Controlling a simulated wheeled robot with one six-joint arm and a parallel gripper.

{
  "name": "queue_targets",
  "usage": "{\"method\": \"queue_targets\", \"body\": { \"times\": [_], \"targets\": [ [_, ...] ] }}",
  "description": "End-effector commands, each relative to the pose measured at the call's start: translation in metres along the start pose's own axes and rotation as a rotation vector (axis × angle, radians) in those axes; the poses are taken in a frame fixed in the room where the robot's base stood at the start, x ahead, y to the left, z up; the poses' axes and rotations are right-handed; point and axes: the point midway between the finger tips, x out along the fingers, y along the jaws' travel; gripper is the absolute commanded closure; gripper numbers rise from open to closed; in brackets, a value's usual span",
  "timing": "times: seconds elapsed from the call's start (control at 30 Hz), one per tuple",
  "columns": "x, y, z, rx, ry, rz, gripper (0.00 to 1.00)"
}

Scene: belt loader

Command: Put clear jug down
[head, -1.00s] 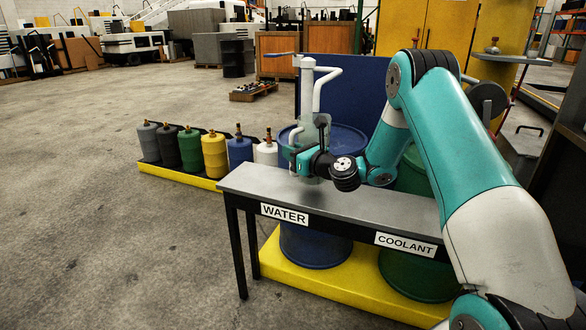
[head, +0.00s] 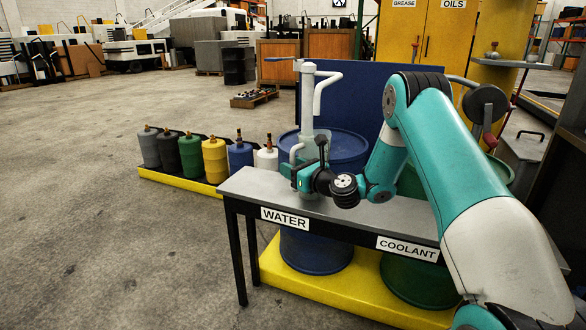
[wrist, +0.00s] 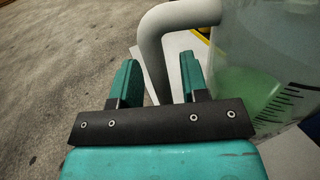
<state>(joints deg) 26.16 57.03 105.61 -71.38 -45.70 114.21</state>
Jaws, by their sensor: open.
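The clear jug (wrist: 255,75) fills the right of the wrist view, with green liquid and black scale marks. Its pale handle (wrist: 160,50) passes between my gripper's spread fingers. My gripper (wrist: 158,80) is open around the handle. In the head view, my gripper (head: 298,172) is low over the WATER end of the grey bench (head: 245,181). The jug is mostly hidden there behind my gripper and blends with the white pump. It looks upright on the bench, but its base is hard to see.
A blue drum (head: 350,148) with a white pump (head: 308,95) stands behind the bench. A green drum is at the right, partly behind my arm. Several coloured bottles (head: 214,158) stand in a yellow tray at the left. The left bench end is clear.

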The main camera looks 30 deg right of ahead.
Motion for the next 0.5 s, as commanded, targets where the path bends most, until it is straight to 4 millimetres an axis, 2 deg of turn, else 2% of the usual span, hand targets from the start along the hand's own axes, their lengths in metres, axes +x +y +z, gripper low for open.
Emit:
{"method": "queue_targets", "body": {
  "times": [0.17,0.27,0.43,0.5],
  "targets": [
    [-0.006,-0.001,0.002,0.002,0.001,-0.001,0.59],
    [-0.022,-0.001,0.001,0.004,0.004,-0.003,0.59],
    [-0.064,-0.002,-0.001,0.006,0.002,-0.007,0.59],
    [-0.070,-0.001,-0.005,-0.003,-0.002,-0.002,0.59]
  ]
}}
